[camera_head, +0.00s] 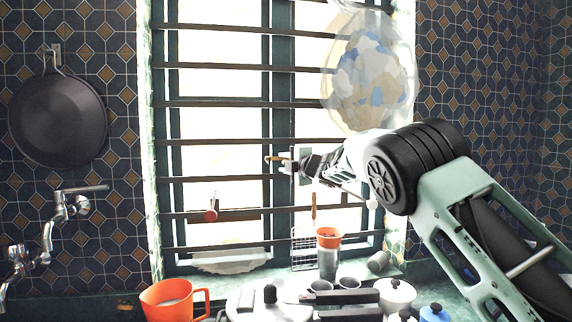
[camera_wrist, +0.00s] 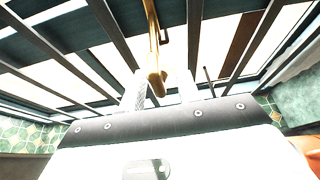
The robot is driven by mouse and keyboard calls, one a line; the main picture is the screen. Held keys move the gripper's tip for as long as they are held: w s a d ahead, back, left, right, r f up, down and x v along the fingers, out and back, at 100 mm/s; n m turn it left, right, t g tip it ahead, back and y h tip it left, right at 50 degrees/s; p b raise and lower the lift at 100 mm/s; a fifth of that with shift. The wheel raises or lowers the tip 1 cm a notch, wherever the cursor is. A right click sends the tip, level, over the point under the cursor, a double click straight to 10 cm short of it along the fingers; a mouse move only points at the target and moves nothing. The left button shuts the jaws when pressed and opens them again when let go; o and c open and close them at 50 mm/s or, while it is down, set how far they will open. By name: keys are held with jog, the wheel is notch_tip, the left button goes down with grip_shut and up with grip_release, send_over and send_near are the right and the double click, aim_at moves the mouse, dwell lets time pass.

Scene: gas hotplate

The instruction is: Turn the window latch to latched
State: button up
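The window latch is a brass-coloured handle (camera_head: 273,158) on the dark green frame in the middle of the barred window. In the wrist view the latch (camera_wrist: 154,60) comes down from the top, and its rounded end lies between my two fingers. My gripper (camera_head: 286,163) is at the latch, reaching in from the right. In the wrist view my gripper (camera_wrist: 163,88) is open, with a finger on each side of the latch end and gaps visible. The latch's mount is hard to make out. I cannot tell whether a finger touches it.
Dark horizontal bars (camera_head: 215,104) cross the window close to my gripper. A clear bag (camera_head: 370,70) hangs at the upper right. Below stand an orange mug (camera_head: 173,301), an orange cup (camera_head: 328,238), a wire rack (camera_head: 304,250) and pots (camera_head: 396,294). A pan (camera_head: 58,121) hangs left.

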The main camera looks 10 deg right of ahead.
jog(key=shift+s, duration=0.1)
jog(key=b+v, duration=0.6)
jog(key=v, duration=1.1)
jog(key=shift+s, duration=0.15)
jog(key=s+a+f+m+g+h, duration=0.2)
jog(key=s+a+f+m+g, duration=0.3)
jog(key=s+f, duration=0.4)
jog(key=s+a+f+m+g+h, duration=0.2)
jog(key=s+a+f+m, duration=0.4)
jog(key=s+f, duration=0.25)
jog(key=s+f+m+g, duration=0.1)
jog(key=s+f+g, duration=0.2)
jog(key=s, duration=0.7)
jog(key=s+f+m+g+h, duration=0.1)
jog(key=s+f+g, duration=0.2)
jog(key=s, duration=0.7)
jog(key=s+f+m+g+h, duration=0.1)
jog(key=s+f, duration=0.4)
jog(key=s, duration=0.5)
jog(key=m+g, duration=0.1)
jog(key=g, duration=0.1)
jog(key=shift+s+a+f+g+p, duration=0.3)
jog(key=shift+s+f, duration=0.05)
jog(key=shift+s, duration=0.05)
